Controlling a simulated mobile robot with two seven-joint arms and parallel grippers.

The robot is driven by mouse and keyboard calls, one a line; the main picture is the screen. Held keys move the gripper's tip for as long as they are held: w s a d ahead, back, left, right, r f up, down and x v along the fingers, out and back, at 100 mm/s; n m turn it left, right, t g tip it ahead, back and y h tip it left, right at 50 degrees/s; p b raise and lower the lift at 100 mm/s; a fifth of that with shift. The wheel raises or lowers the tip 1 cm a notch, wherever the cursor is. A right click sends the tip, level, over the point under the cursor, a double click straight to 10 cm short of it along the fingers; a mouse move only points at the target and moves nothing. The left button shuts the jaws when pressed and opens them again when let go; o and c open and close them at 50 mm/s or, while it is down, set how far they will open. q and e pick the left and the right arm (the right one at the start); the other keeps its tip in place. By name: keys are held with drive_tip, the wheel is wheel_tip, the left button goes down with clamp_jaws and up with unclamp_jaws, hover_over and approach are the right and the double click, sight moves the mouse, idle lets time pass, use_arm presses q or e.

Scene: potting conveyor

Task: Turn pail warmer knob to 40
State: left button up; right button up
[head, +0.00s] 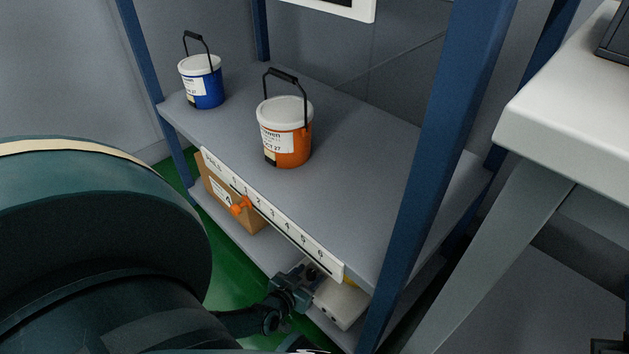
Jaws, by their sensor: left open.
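A pale box-shaped unit (341,304) sits low under the right end of the shelf strip, partly hidden by the shelf and by my gripper. It may be the pail warmer. Small dark marks show on its face, but I cannot make out a knob or a dial reading. My left gripper (308,272) is open, just left of this unit and close to it. I cannot tell whether it touches. My right gripper is not in view.
A blue pail (202,82) and an orange pail (285,131) stand on the upper shelf (370,170). Behind is a cardboard box (215,200). A blue post (430,150) and white table (565,110) stand right.

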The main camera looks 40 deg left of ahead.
use_arm(q)
drive_tip(key=shift+w, duration=0.15)
drive_tip(key=shift+c, duration=0.3)
drive_tip(key=c, duration=0.9)
drive_tip(key=shift+c, duration=0.2)
drive_tip(key=shift+m+h, duration=0.3)
drive_tip(key=m+h, duration=0.1)
drive_tip(key=h, duration=0.1)
drive_tip(key=m+h, duration=0.2)
drive_tip(key=shift+a, duration=0.35)
drive_tip(key=shift+a+f+m+g+h, duration=0.1)
drive_tip(key=shift+m+g+h, duration=0.8)
drive_tip(key=shift+m+h, duration=0.95)
